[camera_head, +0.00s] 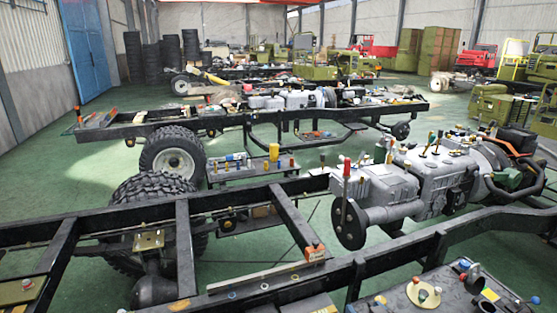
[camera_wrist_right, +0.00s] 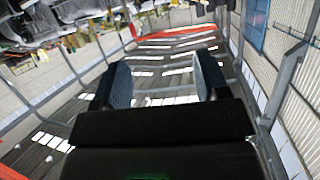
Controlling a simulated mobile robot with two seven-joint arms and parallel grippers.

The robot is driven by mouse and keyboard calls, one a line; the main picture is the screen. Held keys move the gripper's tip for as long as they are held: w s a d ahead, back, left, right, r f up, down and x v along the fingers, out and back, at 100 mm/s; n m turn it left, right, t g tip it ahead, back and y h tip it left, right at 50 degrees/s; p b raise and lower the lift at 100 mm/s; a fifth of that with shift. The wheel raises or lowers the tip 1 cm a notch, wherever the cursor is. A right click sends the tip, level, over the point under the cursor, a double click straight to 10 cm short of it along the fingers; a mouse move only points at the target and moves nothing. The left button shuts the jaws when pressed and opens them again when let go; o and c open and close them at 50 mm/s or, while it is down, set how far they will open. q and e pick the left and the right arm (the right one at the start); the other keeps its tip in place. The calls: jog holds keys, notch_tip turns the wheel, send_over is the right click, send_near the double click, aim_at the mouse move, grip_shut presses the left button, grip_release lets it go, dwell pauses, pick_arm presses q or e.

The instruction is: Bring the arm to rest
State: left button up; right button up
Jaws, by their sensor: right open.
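My right gripper (camera_wrist_right: 162,78) shows in the right wrist view. Its two dark fingers with blue-grey inner pads stand apart, with nothing between them. Behind them that view shows the hall's roof and walls, tilted. I cannot clearly pick out the right gripper among the machinery in the head view. My left gripper is in neither view.
A black chassis frame (camera_head: 345,268) crosses the foreground, with a grey engine (camera_head: 436,180) at right. Another frame (camera_head: 225,119) with wheels stands behind it. A small parts bench (camera_head: 250,170) stands between them. Green floor (camera_head: 60,165) is clear at left.

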jog(key=s+d+f, duration=0.2)
jog(key=s, duration=0.6)
jog(key=s+d+f+g+h, duration=0.1)
jog(key=s+d+f, duration=0.1)
jog(key=s, duration=0.6)
jog(key=s+d+f+g+h, duration=0.1)
jog(key=s+f, duration=0.3)
jog(key=s, duration=0.4)
jog(key=shift+d+f+b, duration=0.15)
jog(key=shift+d+b, duration=0.2)
jog(key=shift+d, duration=0.4)
dwell(0.4)
